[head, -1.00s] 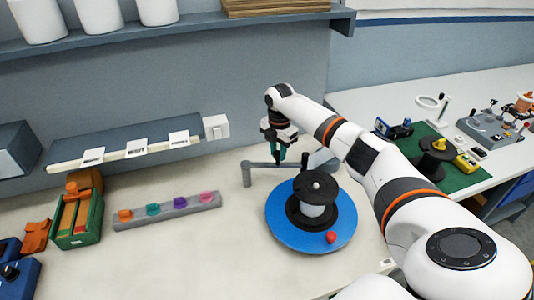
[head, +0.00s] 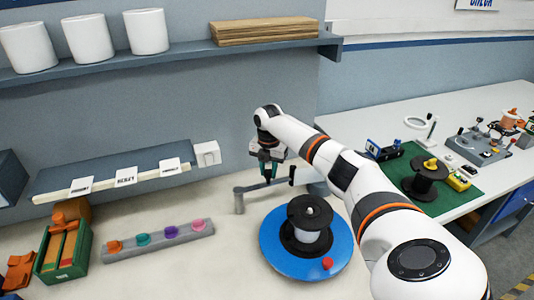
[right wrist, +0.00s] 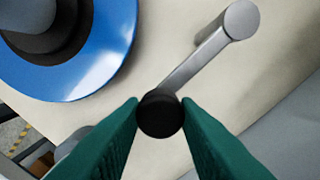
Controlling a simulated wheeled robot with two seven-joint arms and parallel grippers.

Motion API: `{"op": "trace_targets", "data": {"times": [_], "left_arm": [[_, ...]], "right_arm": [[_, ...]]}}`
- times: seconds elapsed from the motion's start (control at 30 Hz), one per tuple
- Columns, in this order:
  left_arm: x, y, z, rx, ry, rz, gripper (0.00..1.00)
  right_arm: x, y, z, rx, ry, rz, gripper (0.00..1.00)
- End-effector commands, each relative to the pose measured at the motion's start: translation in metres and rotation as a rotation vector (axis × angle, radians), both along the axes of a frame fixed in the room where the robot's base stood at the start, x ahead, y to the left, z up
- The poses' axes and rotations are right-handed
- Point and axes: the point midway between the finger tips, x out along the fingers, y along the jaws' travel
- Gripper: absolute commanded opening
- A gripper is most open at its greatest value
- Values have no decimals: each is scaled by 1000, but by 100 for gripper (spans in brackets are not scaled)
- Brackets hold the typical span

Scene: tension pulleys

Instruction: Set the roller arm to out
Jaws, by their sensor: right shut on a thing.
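The roller arm (head: 252,188) is a thin grey bar on a short upright post (head: 239,204), behind the blue round base. In the head view it points right from the post. My right gripper (head: 268,178) is over the bar from above. In the right wrist view its green fingers (right wrist: 160,112) are shut on the black round knob (right wrist: 160,115) at the bar's end, and the bar (right wrist: 195,62) runs up to its grey pivot (right wrist: 241,18). My left gripper is not in view.
A black spool with white winding (head: 308,236) stands on the blue disc (head: 275,255), with a red ball (head: 327,263) near its front edge. A rack of coloured pegs (head: 160,243) and a green box (head: 62,252) are at left. A grey shelf (head: 110,172) is behind.

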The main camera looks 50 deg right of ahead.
Motion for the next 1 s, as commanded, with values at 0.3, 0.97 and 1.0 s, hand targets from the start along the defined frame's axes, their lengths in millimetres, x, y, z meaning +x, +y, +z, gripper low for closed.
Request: {"op": "trace_targets", "data": {"times": [0.3,0.97,1.0], "left_arm": [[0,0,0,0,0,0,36],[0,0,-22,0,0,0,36],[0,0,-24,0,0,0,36]], "right_arm": [[1,0,1,0,-4,1,50],[2,0,70,-1,-10,1,50],[2,0,78,-1,-10,0,50]]}}
